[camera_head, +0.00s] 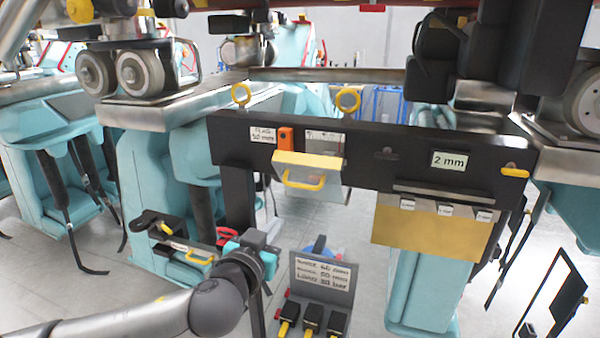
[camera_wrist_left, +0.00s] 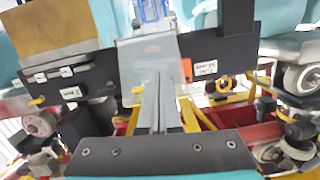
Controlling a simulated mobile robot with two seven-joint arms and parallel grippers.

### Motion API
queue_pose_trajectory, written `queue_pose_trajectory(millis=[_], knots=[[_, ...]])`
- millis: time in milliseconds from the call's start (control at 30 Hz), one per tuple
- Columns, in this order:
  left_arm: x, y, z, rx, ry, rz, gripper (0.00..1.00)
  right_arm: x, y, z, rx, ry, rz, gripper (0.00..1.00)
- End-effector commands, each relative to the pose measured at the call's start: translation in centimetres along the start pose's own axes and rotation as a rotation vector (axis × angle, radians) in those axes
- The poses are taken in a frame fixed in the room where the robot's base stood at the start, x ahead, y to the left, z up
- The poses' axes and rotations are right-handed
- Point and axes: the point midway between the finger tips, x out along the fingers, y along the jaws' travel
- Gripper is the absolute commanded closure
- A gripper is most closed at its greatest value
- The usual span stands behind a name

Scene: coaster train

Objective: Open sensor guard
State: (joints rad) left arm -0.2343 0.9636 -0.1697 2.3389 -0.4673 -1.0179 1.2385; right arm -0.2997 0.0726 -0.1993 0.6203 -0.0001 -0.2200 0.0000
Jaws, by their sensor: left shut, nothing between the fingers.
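The sensor guard (camera_head: 321,169) is a clear, pale flap with a yellow top edge and a yellow handle, on the front of the black beam (camera_head: 390,160). It tilts outward from the beam in the head view. An orange sensor (camera_head: 286,137) shows beside it. My left gripper (camera_head: 245,243) is below and left of the guard; its fingertips are hard to make out there. In the left wrist view its fingers (camera_wrist_left: 158,78) are shut and empty, overlapping the guard (camera_wrist_left: 145,50). I cannot tell whether they touch it. My right gripper is not in view.
A brass-coloured plate (camera_head: 420,228) hangs under the beam at right. A grey label stand (camera_head: 323,275) with black levers is below the guard. A small bracket with a yellow handle (camera_head: 200,260) is left of my wrist. Two yellow rings (camera_head: 347,99) stand on top of the beam.

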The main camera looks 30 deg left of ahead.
Motion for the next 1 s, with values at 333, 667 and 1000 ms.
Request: queue_pose_trajectory(millis=[333,667,1000], knots=[[-2.8,1.5,-6.4,-0.076,0.109,0.048,1.0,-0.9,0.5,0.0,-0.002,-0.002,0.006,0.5],[-1.5,1.6,-6.2,-0.081,0.113,0.048,1.0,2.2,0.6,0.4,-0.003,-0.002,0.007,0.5],[-0.6,1.6,-6.3,-0.079,0.112,0.049,1.0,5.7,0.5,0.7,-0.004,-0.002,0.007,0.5]])
